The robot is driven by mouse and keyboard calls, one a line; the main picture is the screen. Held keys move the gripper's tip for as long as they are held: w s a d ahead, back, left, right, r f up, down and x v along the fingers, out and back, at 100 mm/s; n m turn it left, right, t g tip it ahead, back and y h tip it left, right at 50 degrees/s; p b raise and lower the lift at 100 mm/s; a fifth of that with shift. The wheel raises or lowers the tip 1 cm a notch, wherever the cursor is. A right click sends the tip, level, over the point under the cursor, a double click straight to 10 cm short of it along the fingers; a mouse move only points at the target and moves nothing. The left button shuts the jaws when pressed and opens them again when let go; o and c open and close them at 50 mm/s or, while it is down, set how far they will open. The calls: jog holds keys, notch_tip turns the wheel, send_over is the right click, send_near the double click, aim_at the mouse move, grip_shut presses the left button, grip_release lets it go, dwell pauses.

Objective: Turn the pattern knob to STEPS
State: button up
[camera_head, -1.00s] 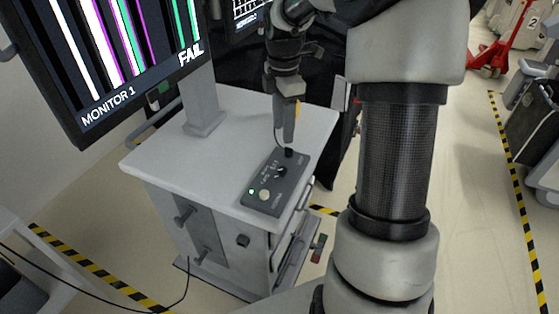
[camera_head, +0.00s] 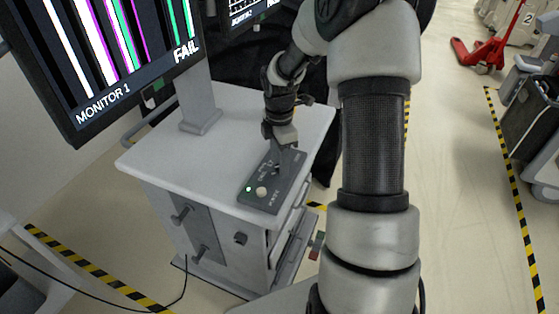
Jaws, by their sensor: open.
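The dark control box (camera_head: 258,202) lies on the white top of the cart (camera_head: 165,152), toward its right front edge. A pale round button (camera_head: 261,191) and a small green light (camera_head: 249,189) show at its near end. My gripper (camera_head: 278,167) is open and points down at the far half of the box, around or just above the knob area. It hides most of the knobs and their labels, so I cannot tell which way the pattern knob points or whether the fingers touch it. Monitor 1 (camera_head: 105,50) shows coloured vertical stripes and the word FAIL.
The monitor's grey stand (camera_head: 200,118) rises from the cart top, left of my gripper. A second screen (camera_head: 243,10) stands behind. My arm fills the centre right. A red pallet jack (camera_head: 487,52) is far off at the right, beyond open floor.

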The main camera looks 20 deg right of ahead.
jog(key=shift+c, duration=0.3)
jog(key=c, duration=1)
jog(key=shift+m, duration=0.3)
jog(key=m, duration=0.3)
jog(key=shift+m+b, duration=0.65)
jog(key=shift+m, duration=1.95)
jog(key=shift+r, duration=0.1)
jog(key=o, duration=1.1)
jog(key=shift+c, duration=0.2)
